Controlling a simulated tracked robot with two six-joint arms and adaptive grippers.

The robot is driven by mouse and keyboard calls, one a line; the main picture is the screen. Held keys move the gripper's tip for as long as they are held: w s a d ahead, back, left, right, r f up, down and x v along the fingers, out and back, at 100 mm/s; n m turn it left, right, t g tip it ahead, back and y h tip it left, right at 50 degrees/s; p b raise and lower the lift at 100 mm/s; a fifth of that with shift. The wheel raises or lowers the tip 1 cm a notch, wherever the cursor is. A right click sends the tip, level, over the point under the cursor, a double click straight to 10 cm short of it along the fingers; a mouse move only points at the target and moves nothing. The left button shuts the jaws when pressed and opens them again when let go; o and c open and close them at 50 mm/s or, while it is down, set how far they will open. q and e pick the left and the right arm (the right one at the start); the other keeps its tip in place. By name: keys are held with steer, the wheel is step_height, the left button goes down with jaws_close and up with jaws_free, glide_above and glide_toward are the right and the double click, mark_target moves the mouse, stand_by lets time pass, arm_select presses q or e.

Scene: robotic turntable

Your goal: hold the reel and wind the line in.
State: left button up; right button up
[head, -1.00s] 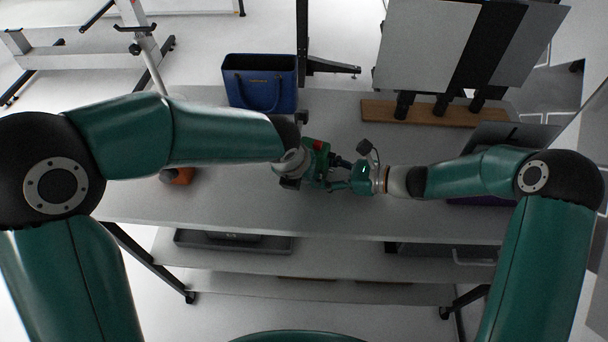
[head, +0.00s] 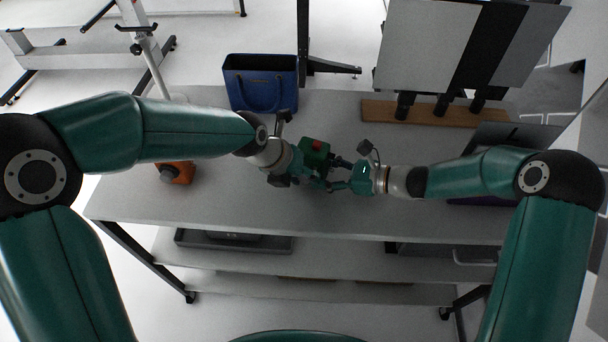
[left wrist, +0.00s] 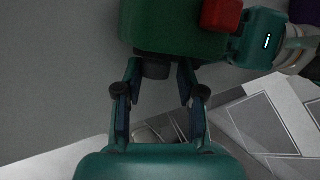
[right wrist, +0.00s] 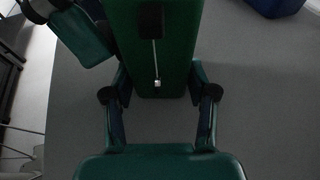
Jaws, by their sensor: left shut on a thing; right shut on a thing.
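The reel (head: 314,152) is a green box with a red block on it, held above the table between my two grippers. It also shows in the left wrist view (left wrist: 175,28) and the right wrist view (right wrist: 158,70). My left gripper (left wrist: 158,68) is shut on a dark round knob (left wrist: 153,69) at the reel's underside; its exact hold is partly hidden. My right gripper (right wrist: 160,85) is shut on the reel, with a finger on each side of the green body. In the right wrist view a thin pale line (right wrist: 155,58) runs from a black slot to a small white end.
A blue bag (head: 260,84) stands at the table's back left. An orange thing (head: 177,173) lies under my left arm. A wooden board (head: 420,112) with dark posts and panels is at the back right. The grey table (head: 220,200) is clear in front.

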arm_select(q)
steer(key=shift+a+f, duration=0.15)
steer(key=o, duration=1)
steer(key=shift+s+a+r, duration=0.1)
steer(key=shift+a+r, duration=0.05)
steer(key=shift+r, duration=0.5)
steer(key=v, duration=1)
steer(key=shift+s+a+r, duration=0.2)
